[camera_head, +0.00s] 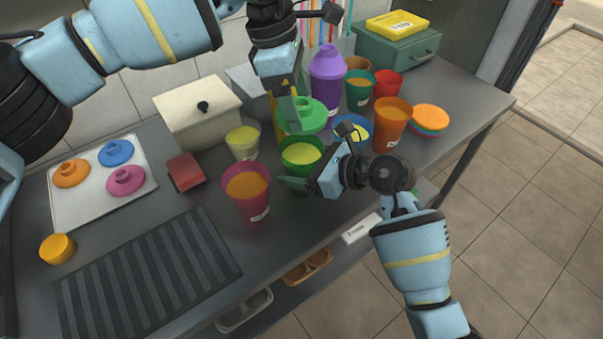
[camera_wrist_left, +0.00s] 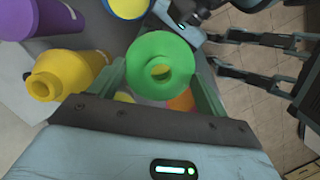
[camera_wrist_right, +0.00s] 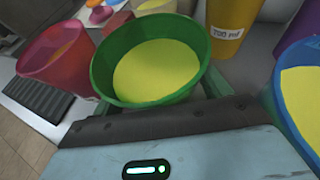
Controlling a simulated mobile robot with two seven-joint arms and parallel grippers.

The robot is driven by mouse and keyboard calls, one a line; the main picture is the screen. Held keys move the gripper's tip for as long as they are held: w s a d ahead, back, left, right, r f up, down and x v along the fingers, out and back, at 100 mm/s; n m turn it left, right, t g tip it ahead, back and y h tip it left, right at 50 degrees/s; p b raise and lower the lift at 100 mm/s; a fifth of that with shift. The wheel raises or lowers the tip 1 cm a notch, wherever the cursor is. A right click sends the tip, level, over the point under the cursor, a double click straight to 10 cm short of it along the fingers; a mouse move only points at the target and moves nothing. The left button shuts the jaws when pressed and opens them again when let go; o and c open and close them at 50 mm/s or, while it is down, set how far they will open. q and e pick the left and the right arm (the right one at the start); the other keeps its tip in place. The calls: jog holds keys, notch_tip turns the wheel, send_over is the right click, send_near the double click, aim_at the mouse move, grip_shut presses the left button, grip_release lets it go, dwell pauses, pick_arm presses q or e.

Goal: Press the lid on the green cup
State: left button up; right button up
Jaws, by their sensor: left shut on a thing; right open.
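The green cup (camera_head: 301,155), filled with yellow juice, stands upright and uncovered near the table's front edge. It fills the middle of the right wrist view (camera_wrist_right: 150,65). My left gripper (camera_head: 291,112) is shut on the green lid (camera_head: 308,113), holding it above and slightly behind the green cup. The lid, with its central hole, also shows between the fingers in the left wrist view (camera_wrist_left: 158,52). My right gripper (camera_head: 303,181) is open, its fingers low at the cup's sides; whether they touch it is unclear.
A magenta cup (camera_head: 247,194) stands left of the green cup, a clear cup (camera_head: 243,143) behind-left, and a blue cup (camera_head: 350,124) and orange cup (camera_head: 393,119) to the right. A purple bottle (camera_head: 327,74) stands behind. A lid tray (camera_head: 78,198) lies at left.

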aim_at(297, 136)
jog(key=shift+c, duration=0.5)
jog(key=c, duration=1)
pick_arm(q)
jog(key=shift+f, duration=2.55)
pick_arm(e)
jog(key=shift+c, duration=0.2)
pick_arm(q)
jog(key=shift+f, duration=0.85)
jog(key=shift+f, duration=0.75)
jog(key=o, duration=1.1)
jog(key=shift+c, duration=0.2)
